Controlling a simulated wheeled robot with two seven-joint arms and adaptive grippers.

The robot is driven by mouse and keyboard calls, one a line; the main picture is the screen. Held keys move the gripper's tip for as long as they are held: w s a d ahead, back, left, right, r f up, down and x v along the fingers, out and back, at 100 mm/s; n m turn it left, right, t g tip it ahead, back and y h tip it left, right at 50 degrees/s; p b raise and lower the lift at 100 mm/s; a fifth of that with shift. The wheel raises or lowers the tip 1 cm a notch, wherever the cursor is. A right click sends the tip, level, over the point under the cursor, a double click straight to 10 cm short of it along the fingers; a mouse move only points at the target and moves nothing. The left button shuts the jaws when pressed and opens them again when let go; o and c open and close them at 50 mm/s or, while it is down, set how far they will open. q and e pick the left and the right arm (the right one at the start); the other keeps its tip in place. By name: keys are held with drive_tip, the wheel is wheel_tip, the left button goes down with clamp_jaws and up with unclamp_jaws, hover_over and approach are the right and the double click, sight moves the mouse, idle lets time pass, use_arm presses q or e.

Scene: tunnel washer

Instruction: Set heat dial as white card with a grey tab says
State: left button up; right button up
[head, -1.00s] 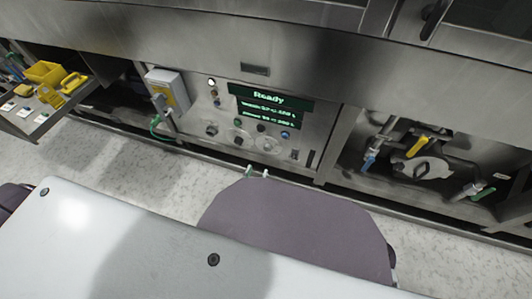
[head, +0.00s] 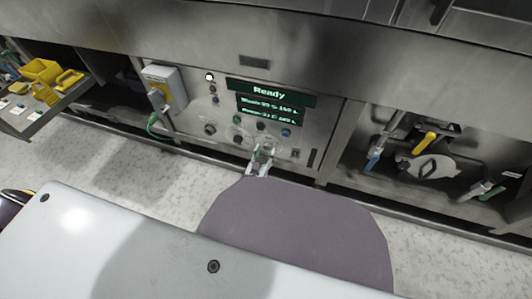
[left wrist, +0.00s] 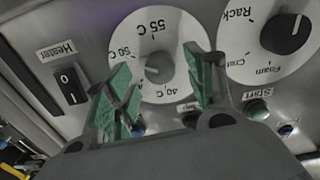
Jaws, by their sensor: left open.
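The heat dial (left wrist: 144,36) is a white disc with 40 C, 50 C and 55 C marks in the left wrist view. Its grey knob (left wrist: 158,68) is partly seen between my fingers, and I cannot tell which mark it points to. My left gripper (left wrist: 166,72) is open, with green pads on either side of the knob; contact is unclear. In the head view, the left gripper (head: 262,152) is in front of the panel's lower part and covers much of the dial. Small white cards (head: 19,112) lie on the left shelf; a grey tab cannot be made out.
A second white dial (left wrist: 245,45) with a black knob and Rack and Foam marks is beside it. A Heater switch (left wrist: 70,87) and a green Start button (left wrist: 257,109) are close to the fingers. The display (head: 269,91) reads Ready. Yellow bins (head: 43,71) are on the left shelf.

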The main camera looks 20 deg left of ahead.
use_arm(q)
drive_tip(key=shift+w, duration=0.75)
drive_tip(key=c, duration=1.1)
drive_tip(key=shift+o, duration=0.2)
